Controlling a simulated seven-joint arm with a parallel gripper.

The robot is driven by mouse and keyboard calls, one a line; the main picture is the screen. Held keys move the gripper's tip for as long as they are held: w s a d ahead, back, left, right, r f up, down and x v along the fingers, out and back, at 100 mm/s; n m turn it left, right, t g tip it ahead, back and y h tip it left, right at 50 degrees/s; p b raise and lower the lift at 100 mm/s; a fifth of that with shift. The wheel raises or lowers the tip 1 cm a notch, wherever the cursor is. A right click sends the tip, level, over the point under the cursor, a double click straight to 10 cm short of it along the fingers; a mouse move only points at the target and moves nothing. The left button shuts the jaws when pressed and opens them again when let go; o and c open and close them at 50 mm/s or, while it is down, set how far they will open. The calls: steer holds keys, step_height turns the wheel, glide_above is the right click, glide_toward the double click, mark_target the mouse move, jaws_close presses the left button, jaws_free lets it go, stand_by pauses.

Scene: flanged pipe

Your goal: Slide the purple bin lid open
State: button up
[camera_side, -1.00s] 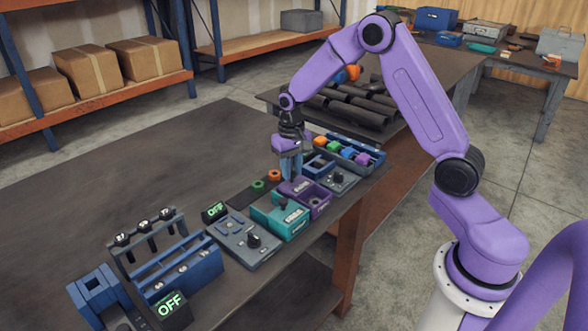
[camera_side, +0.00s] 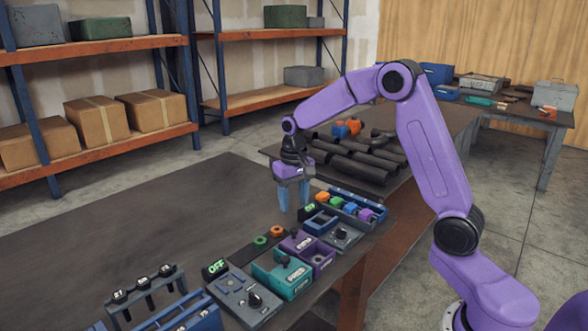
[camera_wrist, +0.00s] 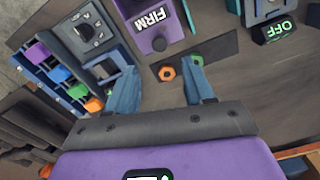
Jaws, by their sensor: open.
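The purple bin (camera_side: 319,259) stands on the near side of the bench in the side view. Its purple lid (camera_side: 299,243) has a pale label and a dark knob, and appears set toward the bin's far end, with part of the bin uncovered at the near end. In the wrist view, the purple lid (camera_wrist: 150,14) shows the label FIRM and its knob; the rest is cut off at the top. My gripper (camera_side: 294,206) is open and empty, raised above the bench on the far side of the bin. Its two blue fingers (camera_wrist: 163,78) are spread apart, clear of the lid.
A teal bin (camera_side: 282,274) stands beside the purple one. Orange (camera_side: 277,231) and green (camera_side: 261,241) nuts lie on a dark strip behind. A blue rack with coloured pieces (camera_side: 350,206) is to the right. Bare bench (camera_side: 130,235) lies left.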

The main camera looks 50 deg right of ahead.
step_height(320, 180, up, 9)
stand_by(0.3)
stand_by(0.5)
steer(key=s+a, duration=0.1)
steer(key=s, duration=1.5)
steer(key=shift+a, duration=0.3)
steer(key=s+a+f+n, duration=0.3)
steer(key=s+a+n, duration=0.1)
steer(key=s+n, duration=0.3)
steer(key=s+a+f+n, duration=0.3)
steer(key=s+n, duration=0.5)
steer(key=s, duration=0.3)
steer(key=shift+a+n, duration=0.3)
steer(key=shift+a, duration=0.55)
